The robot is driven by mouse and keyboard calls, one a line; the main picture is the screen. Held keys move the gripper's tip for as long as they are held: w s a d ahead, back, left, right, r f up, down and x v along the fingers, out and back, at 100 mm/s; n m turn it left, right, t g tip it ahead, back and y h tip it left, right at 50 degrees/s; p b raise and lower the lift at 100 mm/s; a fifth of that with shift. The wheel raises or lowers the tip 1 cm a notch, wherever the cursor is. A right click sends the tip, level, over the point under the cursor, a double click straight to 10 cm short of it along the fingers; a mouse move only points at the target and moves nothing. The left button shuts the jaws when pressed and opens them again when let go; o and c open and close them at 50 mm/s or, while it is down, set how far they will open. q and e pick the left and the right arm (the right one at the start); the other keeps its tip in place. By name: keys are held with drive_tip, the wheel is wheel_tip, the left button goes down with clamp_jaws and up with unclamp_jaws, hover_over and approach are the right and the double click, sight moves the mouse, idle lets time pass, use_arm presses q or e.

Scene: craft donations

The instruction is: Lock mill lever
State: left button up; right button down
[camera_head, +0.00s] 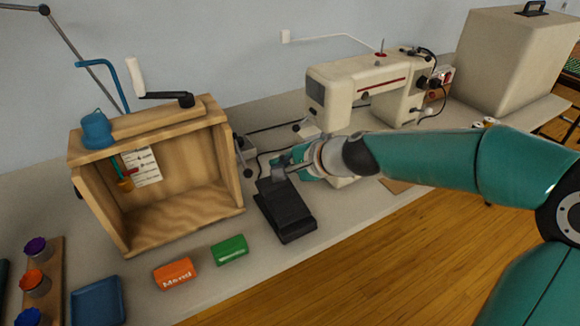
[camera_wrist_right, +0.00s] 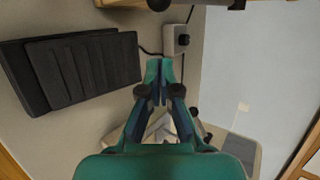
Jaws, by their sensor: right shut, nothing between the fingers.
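The wooden mill frame (camera_head: 157,227) stands open-fronted on the bench at the left, with a blue hopper-like cup (camera_head: 97,130) and a black crank with a white handle (camera_head: 136,77) on top. A small grey box with a dark knob (camera_head: 246,158) sits beside its right wall. It also shows in the right wrist view (camera_wrist_right: 176,40), ahead of the fingertips. I cannot tell which part is the mill lever. My right gripper (camera_head: 278,172) is shut and empty above the black pedal's far end, right of the mill; its fingers meet in the wrist view (camera_wrist_right: 160,92). My left gripper is out of view.
A black foot pedal (camera_head: 288,214) lies on the bench under my right gripper. A cream sewing machine (camera_head: 335,85) stands behind my arm, with a beige case (camera_head: 508,60) farther right. Orange (camera_head: 175,274) and green (camera_head: 230,250) blocks lie in front of the mill.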

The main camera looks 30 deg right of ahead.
sight(241, 158)
drive_tip(key=x, duration=0.4)
drive_tip(key=shift+s+f+b, duration=0.1)
drive_tip(key=shift+b, duration=0.25)
drive_tip(key=a, duration=0.1)
drive_tip(key=s+r, duration=0.1)
drive_tip(key=a+p, duration=0.1)
drive_tip(key=shift+s+a+r, duration=0.3)
drive_tip(key=shift+a+r, duration=0.05)
drive_tip(key=shift+s+a, duration=0.15)
drive_tip(key=shift+a, duration=0.1)
